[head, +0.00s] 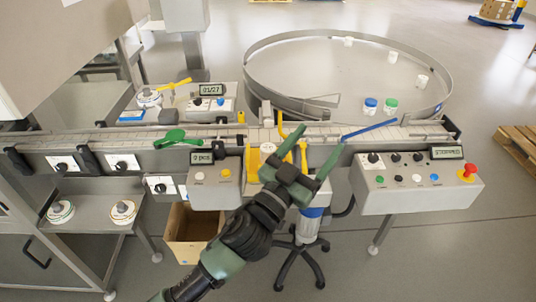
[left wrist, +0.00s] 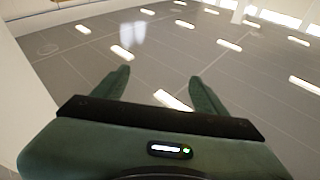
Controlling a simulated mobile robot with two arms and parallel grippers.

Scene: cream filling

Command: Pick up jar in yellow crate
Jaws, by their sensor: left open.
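My left gripper (head: 311,152) is open and empty above the front of the conveyor, near its middle. In the left wrist view the gripper (left wrist: 161,75) has its two green fingers spread, with only grey floor beyond them. A white jar with a blue lid (head: 370,106) and one with a green lid (head: 391,106) stand on the round table (head: 330,72), behind and right of the gripper. White jars (head: 422,81) without coloured lids stand farther back there. I cannot make out a yellow crate; a yellow part (head: 253,162) shows beside the gripper. My right gripper is not in view.
The conveyor (head: 220,131) runs across the middle, with a green tool (head: 178,140) and a blue bar (head: 369,128) over it. A control box with a red button (head: 468,172) is at the right. A cardboard box (head: 190,240) and a swivel-base stool (head: 300,262) stand below.

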